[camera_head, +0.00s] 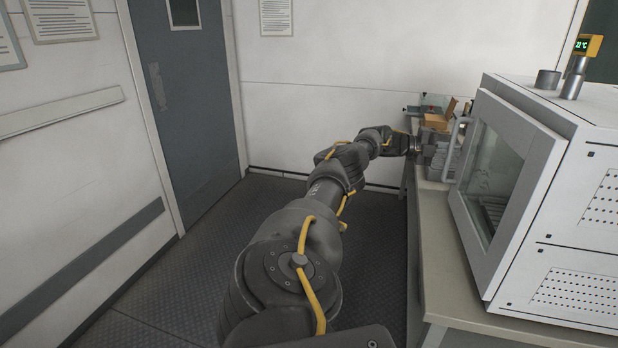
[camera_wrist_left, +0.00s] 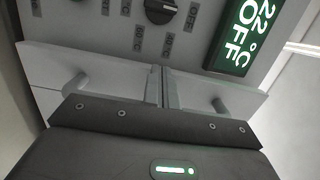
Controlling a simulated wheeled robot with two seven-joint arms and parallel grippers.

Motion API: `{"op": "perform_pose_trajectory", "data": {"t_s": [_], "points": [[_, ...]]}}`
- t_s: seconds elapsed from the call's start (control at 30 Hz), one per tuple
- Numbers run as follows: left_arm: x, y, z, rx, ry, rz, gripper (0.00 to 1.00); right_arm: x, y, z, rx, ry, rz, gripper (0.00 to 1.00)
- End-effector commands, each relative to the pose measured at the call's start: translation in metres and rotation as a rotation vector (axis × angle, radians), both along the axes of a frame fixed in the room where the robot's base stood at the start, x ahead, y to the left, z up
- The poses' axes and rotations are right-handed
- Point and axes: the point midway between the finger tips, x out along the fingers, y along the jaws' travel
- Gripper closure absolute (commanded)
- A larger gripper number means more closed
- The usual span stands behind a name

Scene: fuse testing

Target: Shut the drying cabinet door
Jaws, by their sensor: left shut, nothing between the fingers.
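The white drying cabinet (camera_head: 590,235) stands on the bench at the right in the head view. Its windowed door (camera_head: 538,185) lies at or close to the cabinet front; I cannot tell whether a narrow gap is left. The pale curved door handle (camera_head: 455,150) is on the door's far side. My left arm reaches far forward, and its gripper (camera_head: 427,150) is just left of the handle; contact is unclear. In the left wrist view the gripper (camera_wrist_left: 163,88) is shut and empty, in front of a panel with a knob (camera_wrist_left: 160,10) and a green display (camera_wrist_left: 241,28) reading 22 °C OFF.
The bench (camera_head: 440,270) runs along the right, with a brown box (camera_head: 438,121) and other small items at its far end. A small temperature display (camera_head: 583,45) stands above the cabinet. A grey room door (camera_head: 192,110) is at the left. The floor between is clear.

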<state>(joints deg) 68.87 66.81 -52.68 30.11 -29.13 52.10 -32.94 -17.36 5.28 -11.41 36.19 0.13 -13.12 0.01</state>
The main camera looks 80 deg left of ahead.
Motion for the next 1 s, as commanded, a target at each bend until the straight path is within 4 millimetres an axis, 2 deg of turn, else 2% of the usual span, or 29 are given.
{"op": "perform_pose_trajectory", "data": {"t_s": [0.57,0.73,1.0], "points": [[-0.003,0.002,-0.002,-0.002,0.002,0.001,1.0,0.001,0.001,-0.001,0.0,-0.002,0.0,1.0],[-0.021,0.008,-0.005,-0.002,0.004,0.001,1.0,0.003,0.0,-0.008,0.0,-0.004,0.0,1.0],[-0.067,0.023,-0.009,0.002,0.005,0.003,1.0,0.012,-0.012,-0.031,-0.018,-0.017,0.003,1.0]]}}
